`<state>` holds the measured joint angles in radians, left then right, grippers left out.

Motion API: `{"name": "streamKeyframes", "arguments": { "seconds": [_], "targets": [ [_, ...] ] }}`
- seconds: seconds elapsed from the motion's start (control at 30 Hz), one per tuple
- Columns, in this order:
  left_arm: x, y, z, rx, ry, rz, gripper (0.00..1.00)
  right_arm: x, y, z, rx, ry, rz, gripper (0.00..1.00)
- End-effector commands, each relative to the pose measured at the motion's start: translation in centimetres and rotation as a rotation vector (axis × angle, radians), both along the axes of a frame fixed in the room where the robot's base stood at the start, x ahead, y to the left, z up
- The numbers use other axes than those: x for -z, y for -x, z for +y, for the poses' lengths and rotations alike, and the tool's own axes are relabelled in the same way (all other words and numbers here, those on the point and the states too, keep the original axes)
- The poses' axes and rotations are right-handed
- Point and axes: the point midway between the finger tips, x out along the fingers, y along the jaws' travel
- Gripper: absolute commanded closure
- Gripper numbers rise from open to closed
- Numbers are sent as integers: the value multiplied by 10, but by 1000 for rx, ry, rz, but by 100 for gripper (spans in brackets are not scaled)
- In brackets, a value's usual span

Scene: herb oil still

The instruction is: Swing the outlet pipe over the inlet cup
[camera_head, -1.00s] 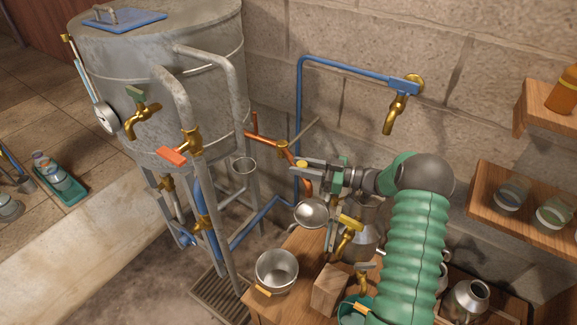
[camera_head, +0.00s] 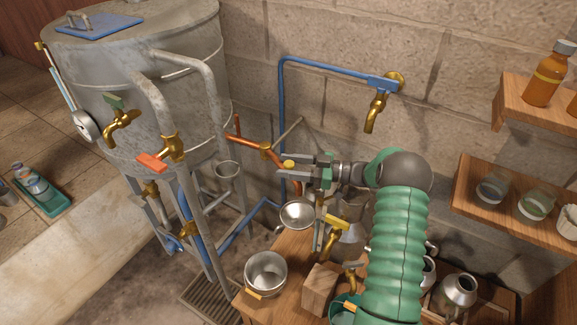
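The copper outlet pipe (camera_head: 246,143) runs right from the still and has a brass joint. Its outer end bends down near a brass cap (camera_head: 289,164). My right gripper (camera_head: 291,165) is at this end, with its fingers apart, one above the other, and the cap in or near the gap. Contact cannot be told. A round metal cup with a wide mouth (camera_head: 297,213), which looks like the inlet cup, is below the gripper. The fingers and wrist hide part of the pipe end. My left gripper is out of view.
A blue pipe with a brass tap (camera_head: 375,110) is on the wall behind. A metal pot (camera_head: 266,273) and wooden block (camera_head: 319,288) stand on the bench. Shelves with jars (camera_head: 534,207) are at right.

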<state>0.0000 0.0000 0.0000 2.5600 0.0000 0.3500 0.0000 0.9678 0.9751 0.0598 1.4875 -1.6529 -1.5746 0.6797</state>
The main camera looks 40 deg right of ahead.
Motion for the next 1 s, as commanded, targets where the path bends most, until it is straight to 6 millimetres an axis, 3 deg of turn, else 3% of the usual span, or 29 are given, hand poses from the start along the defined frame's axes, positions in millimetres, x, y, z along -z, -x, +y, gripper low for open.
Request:
{"name": "streamKeyframes", "arguments": {
  "seconds": [0.2,0.37,0.8,1.0],
  "targets": [
    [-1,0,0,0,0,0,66,-4,0,0,0,1,0,50],
    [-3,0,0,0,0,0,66,-33,-1,-1,0,4,-1,50],
    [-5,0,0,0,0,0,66,-45,93,75,2,-2,3,50],
    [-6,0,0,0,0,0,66,-48,119,95,1,-2,2,50]
  ]
}}
